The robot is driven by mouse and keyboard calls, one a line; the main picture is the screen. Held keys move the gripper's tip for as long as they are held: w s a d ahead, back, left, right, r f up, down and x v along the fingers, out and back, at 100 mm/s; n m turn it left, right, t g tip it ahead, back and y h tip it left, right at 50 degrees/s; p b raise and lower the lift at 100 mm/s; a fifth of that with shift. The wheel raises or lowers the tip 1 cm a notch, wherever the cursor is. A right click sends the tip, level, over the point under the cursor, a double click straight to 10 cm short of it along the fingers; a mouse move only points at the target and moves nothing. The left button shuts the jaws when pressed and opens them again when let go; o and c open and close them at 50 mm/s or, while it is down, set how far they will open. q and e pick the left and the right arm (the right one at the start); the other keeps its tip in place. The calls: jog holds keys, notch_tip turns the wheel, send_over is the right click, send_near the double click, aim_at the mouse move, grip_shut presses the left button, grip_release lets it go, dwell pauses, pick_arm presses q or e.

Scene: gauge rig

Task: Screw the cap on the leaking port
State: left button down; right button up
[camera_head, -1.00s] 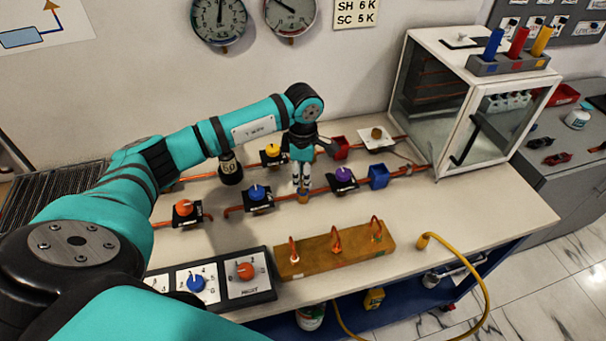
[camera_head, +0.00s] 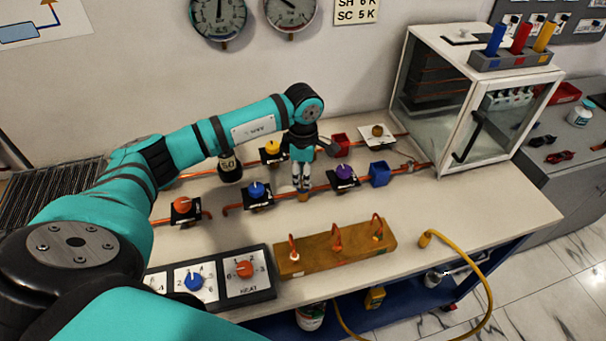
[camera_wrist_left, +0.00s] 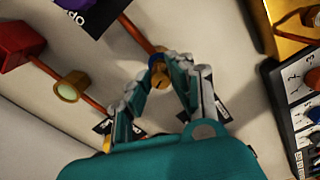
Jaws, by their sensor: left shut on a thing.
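My left gripper (camera_head: 302,188) points down at the front orange pipe, between the blue-knob valve (camera_head: 257,192) and the purple-knob valve (camera_head: 343,175). Its fingers are shut on a small brass cap (camera_head: 303,198). In the left wrist view the fingertips (camera_wrist_left: 163,78) close around the brass cap (camera_wrist_left: 160,72), with a blue part against its far side. The cap is at the pipe line; the fingers hide whether it is seated on the port. Another brass port (camera_wrist_left: 70,88) with a pale centre shows on the other pipe in the left wrist view. My right gripper is not in view.
A red cube (camera_head: 339,146) and a blue cube (camera_head: 379,173) sit by the pipes. A white plate (camera_head: 372,140) bears a brass knob. A wooden block (camera_head: 330,251) with wire loops and a dial panel (camera_head: 211,278) lie in front. A glass cabinet (camera_head: 460,110) stands at right.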

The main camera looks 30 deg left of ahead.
pick_arm(q)
jog(key=shift+f+b, duration=0.35)
jog(key=shift+f, duration=0.2)
jog(key=shift+f, duration=0.1)
dwell(1.0)
jog(key=shift+f+m+b, duration=0.1)
jog(key=shift+m+b, duration=0.4)
jog(key=shift+b, duration=0.1)
jog(key=m+b, duration=0.1)
jog(key=m, duration=0.2)
jog(key=shift+b, duration=0.35)
jog(key=shift+m, duration=0.6)
jog(key=shift+b, duration=0.3)
